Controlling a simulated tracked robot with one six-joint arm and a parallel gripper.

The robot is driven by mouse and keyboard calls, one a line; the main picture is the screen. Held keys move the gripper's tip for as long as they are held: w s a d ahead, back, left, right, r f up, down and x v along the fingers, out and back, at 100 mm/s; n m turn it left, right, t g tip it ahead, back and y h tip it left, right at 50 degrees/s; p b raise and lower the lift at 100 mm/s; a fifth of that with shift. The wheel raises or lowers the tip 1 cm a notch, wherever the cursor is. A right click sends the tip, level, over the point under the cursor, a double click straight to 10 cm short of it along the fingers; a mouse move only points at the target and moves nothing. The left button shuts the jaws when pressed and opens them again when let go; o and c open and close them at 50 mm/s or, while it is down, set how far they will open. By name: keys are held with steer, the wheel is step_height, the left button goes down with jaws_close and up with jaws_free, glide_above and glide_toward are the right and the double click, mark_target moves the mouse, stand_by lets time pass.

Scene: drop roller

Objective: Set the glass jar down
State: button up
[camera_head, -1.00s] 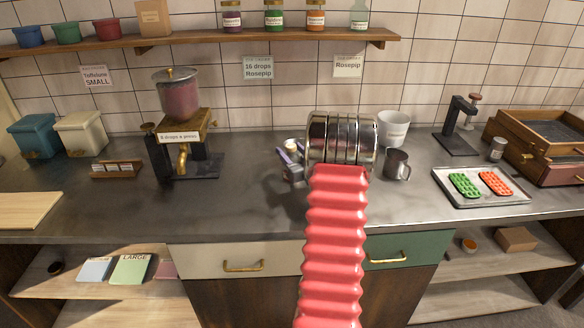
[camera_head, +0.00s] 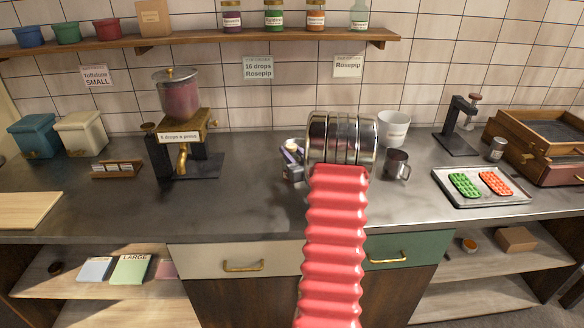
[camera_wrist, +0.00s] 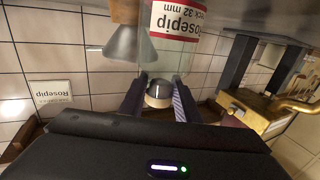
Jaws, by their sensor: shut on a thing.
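In the wrist view, which shows the scene upside down, the clear glass jar (camera_wrist: 178,62) carries a red and white label reading Rosepip, neck 32 mm. My gripper (camera_wrist: 158,100) is shut on it near its neck, one dark finger on each side. A round metallic top with a pale band (camera_wrist: 158,91) shows between the fingers. The jar's base is cut off by the frame edge, so I cannot tell if it touches the counter. In the head view my gripper (camera_head: 292,166) is mostly hidden behind my arm, and the jar's body cannot be made out.
The grey counter (camera_head: 240,205) is clear left of my gripper. A drop dispenser (camera_head: 180,120) stands further left. A metal mug (camera_head: 396,164), a white cup (camera_head: 393,128) and a tray (camera_head: 490,200) with green and orange moulds stand right. A shelf (camera_head: 200,40) runs above.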

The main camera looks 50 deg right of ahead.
jaws_close()
steer(key=shift+r, duration=0.1)
step_height(320, 180, up, 18)
stand_by(0.7)
stand_by(0.4)
